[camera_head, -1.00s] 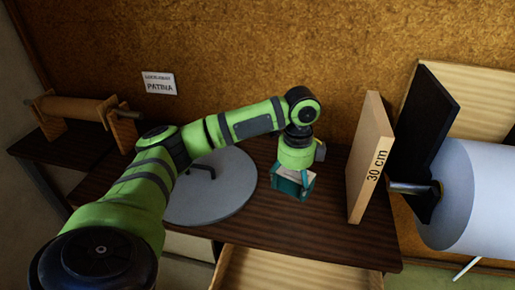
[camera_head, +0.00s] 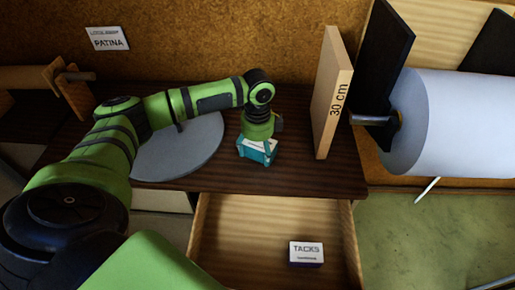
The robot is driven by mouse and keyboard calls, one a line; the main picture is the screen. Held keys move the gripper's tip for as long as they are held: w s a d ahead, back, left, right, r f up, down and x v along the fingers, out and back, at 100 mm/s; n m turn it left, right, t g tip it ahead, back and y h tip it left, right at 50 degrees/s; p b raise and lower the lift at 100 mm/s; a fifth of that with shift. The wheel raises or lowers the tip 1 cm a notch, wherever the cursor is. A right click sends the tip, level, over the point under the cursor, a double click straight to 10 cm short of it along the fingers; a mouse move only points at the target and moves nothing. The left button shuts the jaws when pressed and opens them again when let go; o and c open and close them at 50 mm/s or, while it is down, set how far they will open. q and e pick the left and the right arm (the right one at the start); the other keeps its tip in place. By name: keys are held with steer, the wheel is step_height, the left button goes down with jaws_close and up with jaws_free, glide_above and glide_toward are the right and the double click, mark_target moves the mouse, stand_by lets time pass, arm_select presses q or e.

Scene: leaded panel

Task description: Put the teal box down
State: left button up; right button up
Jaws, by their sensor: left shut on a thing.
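The teal box (camera_head: 262,153), with a pale top, is at the right part of the dark wooden tabletop (camera_head: 295,178). My left gripper (camera_head: 257,140) points down over it and is shut on it; the fingers are mostly hidden by the wrist and the box. I cannot tell whether the box's underside touches the tabletop. My right gripper is not in view.
A grey round disc (camera_head: 185,155) lies left of the box. A tall board marked 30 cm (camera_head: 333,95) stands to its right. Below, an open drawer (camera_head: 240,235) holds a tacks box (camera_head: 306,253). A large white roll (camera_head: 450,120) is at the right.

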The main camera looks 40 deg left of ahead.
mark_target(258, 145)
arm_select(q)
steer(key=o, duration=1.3)
steer(key=shift+f, duration=0.1)
steer(key=shift+c, duration=0.2)
step_height(258, 145, up, 12)
steer(key=shift+r, duration=0.15)
